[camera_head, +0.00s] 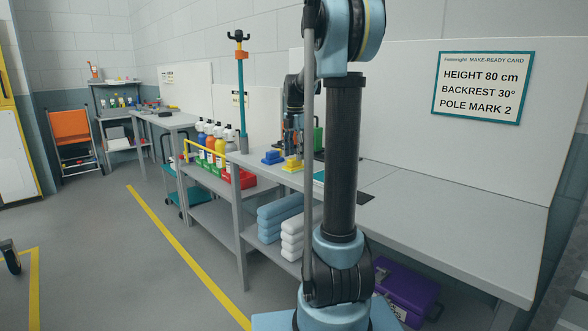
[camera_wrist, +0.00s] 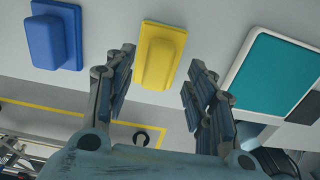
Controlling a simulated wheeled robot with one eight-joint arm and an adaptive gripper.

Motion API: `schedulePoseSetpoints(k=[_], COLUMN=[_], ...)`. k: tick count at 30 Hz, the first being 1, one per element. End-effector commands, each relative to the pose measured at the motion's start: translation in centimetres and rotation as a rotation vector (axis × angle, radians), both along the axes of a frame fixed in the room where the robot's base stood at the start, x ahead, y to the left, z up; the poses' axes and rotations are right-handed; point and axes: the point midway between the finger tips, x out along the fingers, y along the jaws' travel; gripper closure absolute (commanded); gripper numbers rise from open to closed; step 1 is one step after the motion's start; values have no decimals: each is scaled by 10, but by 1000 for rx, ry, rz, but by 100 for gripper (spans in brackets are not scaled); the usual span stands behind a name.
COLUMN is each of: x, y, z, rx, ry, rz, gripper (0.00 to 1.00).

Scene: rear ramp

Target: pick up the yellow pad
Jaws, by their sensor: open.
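The yellow pad (camera_wrist: 159,54) lies on the grey table, a flat base with a raised block on it. In the wrist view it is just beyond the tips of my gripper (camera_wrist: 163,72), roughly between the two fingers and nearer the left one. The fingers are spread apart with nothing between them. In the head view the yellow pad (camera_head: 292,164) is small on the workbench, and my gripper (camera_head: 293,142) is above it. My arm hides part of the bench to its right.
A blue pad (camera_wrist: 53,38) lies left of the yellow one. A teal-and-white flat item (camera_wrist: 273,72) lies to the right, beside a dark piece. Colored bottles (camera_head: 215,143) stand on the left, near a teal pole (camera_head: 240,95). The bench's right part (camera_head: 450,225) is clear.

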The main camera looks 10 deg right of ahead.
Motion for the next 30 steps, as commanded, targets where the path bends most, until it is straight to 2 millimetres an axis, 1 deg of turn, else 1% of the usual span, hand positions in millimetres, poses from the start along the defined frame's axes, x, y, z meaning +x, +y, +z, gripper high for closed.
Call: schedulePoseSetpoints(k=[1,3,7,11,17,18,20,21,25,29,30], x=[1,2,2,2,2,2,2,2,2,2,2], y=[2,3,3,3,3,2,2,2,2,1,1], z=[-8,-17,-30,-35,-35,-35,-35,-35,-35,-35,-36], rx=[0,0,0,0,0,0,0,0,0,0,0], ry=[0,0,0,0,0,0,0,0,0,0,0], rz=[1,1,0,0,0,0,0,0,-1,-2,-2], gripper=[50,50,50,50,50,59,73,81,93,94,97])
